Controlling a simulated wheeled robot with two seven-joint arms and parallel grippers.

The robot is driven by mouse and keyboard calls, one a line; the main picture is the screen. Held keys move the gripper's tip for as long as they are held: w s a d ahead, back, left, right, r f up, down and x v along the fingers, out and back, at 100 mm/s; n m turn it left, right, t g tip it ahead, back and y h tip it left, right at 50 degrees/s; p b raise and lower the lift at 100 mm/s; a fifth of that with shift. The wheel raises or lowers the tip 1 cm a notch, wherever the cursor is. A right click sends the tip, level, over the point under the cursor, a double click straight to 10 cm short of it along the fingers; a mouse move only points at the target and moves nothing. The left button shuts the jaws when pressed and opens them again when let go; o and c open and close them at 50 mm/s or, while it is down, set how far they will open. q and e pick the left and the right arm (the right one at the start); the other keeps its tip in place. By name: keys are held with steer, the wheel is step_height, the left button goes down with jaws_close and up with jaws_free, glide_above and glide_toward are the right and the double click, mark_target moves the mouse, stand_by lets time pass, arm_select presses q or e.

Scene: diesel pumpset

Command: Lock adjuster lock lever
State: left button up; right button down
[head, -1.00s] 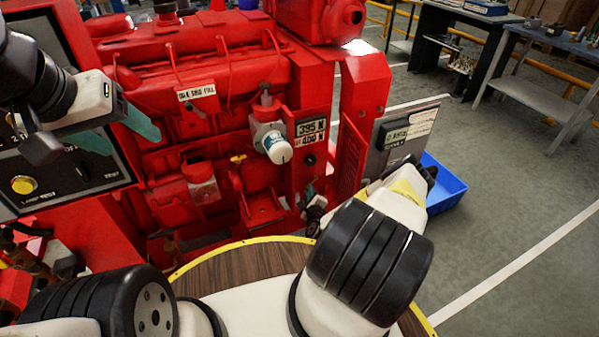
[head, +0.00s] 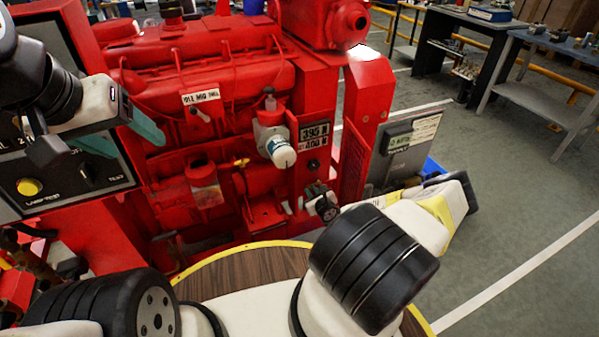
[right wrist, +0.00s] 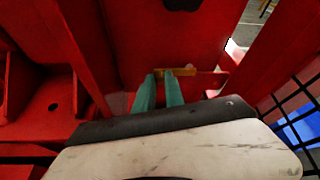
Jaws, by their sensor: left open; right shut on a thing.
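A yellow lever (right wrist: 208,71), apparently the adjuster lock lever, lies roughly level inside a red recess in the right wrist view. My right gripper (right wrist: 160,75) has its two teal fingers close together at the left part of this lever, shut on it. The lever's pivot is not clear, and I cannot tell whether it is locked. In the head view the right fingertips and this lever cannot be made out. My left gripper (head: 145,128) is open and empty, in front of the red engine (head: 210,60) at the upper left.
A display plate (head: 315,135) reads about 395 N above 400 N. A white-capped knob (head: 280,150) sticks out beside it. A control panel (head: 60,180) stands at the left. Red walls close in around the right gripper.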

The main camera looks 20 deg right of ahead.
stand_by(0.4)
steer(key=c, duration=1.4)
jaws_free()
steer(key=v, duration=0.8)
